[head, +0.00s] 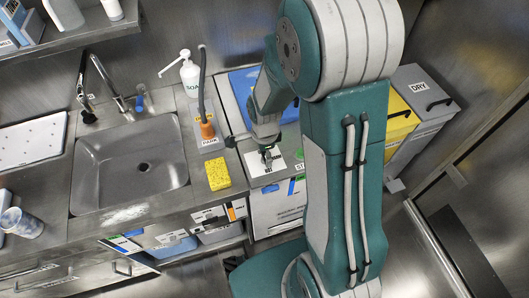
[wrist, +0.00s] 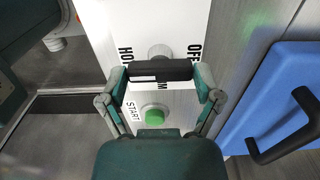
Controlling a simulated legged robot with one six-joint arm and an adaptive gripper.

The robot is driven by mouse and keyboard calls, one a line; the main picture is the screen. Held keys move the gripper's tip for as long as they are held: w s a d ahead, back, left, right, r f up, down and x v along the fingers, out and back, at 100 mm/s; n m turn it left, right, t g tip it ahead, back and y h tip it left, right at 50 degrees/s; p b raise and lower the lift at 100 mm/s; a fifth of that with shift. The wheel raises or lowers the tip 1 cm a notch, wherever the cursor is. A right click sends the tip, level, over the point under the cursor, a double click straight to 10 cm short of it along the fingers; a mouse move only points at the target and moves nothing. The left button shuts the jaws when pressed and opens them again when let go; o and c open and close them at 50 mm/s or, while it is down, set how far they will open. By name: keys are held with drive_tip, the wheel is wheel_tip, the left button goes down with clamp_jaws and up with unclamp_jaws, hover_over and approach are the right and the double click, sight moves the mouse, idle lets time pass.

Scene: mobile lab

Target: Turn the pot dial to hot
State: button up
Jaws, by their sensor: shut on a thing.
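The pot dial (wrist: 159,51) is a round grey knob on a white panel, seen in the wrist view between the printed words HOT on the left and OFF on the right. A lower word is mostly covered. My gripper (wrist: 160,71) is at the dial, its fingers on either side with a dark bar across between them. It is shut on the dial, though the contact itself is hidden. Which mark the dial points to cannot be told. In the head view my gripper (head: 269,154) is low over the white panel, and the dial cannot be made out there.
A green START button (wrist: 153,114) lies on the panel near the dial. A blue lid (wrist: 278,105) with a black handle is at right.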

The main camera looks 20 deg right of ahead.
sight(264, 154)
drive_tip(key=shift+w+r, duration=0.1)
drive_tip(key=shift+w, duration=0.15)
drive_tip(key=o, duration=0.9)
drive_tip(key=shift+s, duration=0.15)
wheel_tip(264, 154, up, 12)
drive_tip(key=shift+f, duration=0.1)
idle(0.3)
drive_tip(key=s+r+n+t, duration=0.2)
drive_tip(key=s+r+n, duration=0.2)
drive_tip(key=s+n, duration=0.1)
drive_tip(key=s+r+n+t, duration=0.1)
drive_tip(key=s+r+n, duration=0.3)
drive_tip(key=n, duration=0.3)
drive_tip(key=s+r+n+t, duration=0.2)
drive_tip(key=s+r+n, duration=0.3)
drive_tip(key=r+n, duration=0.1)
drive_tip(key=shift+s+r+t, duration=0.1)
drive_tip(key=shift+s+t, duration=0.2)
drive_tip(key=shift+s, duration=0.05)
